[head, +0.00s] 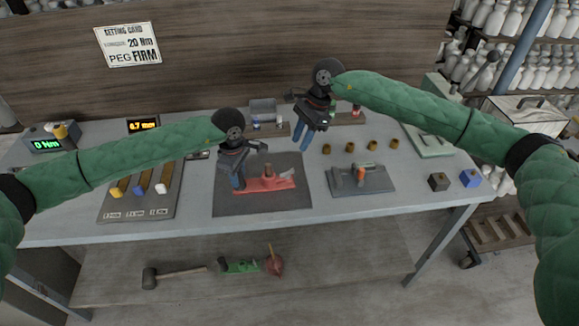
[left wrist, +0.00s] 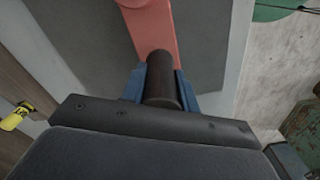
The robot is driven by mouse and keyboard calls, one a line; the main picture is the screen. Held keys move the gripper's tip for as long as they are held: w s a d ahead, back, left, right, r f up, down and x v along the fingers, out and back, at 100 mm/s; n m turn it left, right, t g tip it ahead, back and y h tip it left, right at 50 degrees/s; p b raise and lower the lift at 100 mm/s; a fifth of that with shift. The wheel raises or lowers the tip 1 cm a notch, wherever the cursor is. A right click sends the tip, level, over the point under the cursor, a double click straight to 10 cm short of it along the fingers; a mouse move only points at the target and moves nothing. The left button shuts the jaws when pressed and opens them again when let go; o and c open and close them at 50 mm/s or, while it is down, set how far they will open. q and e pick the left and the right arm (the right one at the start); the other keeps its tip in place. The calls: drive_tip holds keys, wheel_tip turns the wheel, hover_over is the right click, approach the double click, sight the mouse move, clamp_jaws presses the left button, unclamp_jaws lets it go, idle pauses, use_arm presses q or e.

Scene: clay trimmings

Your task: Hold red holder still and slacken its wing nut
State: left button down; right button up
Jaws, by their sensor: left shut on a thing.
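The red holder (head: 270,185) lies on a dark mat (head: 262,207) in the middle of the table. My left gripper (head: 238,182) is at its left end. In the left wrist view the blue fingers are shut on the holder's black grip (left wrist: 162,82), and the red body (left wrist: 150,28) runs up from it. A small grey part at the holder's right end (head: 287,174) may be the wing nut; it is too small to tell. My right gripper (head: 303,138) hangs in the air behind and right of the holder, its blue fingers apart and empty.
Right of the mat is a grey plate (head: 362,180) with a small fixture. Several brown cylinders (head: 350,147) stand behind it. Two small blocks (head: 469,178) sit at the right edge. A tray with coloured pieces (head: 140,205) lies left. A mallet (head: 180,271) lies below.

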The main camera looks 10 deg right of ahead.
sight(288, 170)
drive_tip(key=x, duration=1)
drive_tip(key=shift+a+f, duration=0.1)
drive_tip(key=shift+f, duration=0.2)
drive_tip(key=shift+c, duration=0.4)
clamp_jaws()
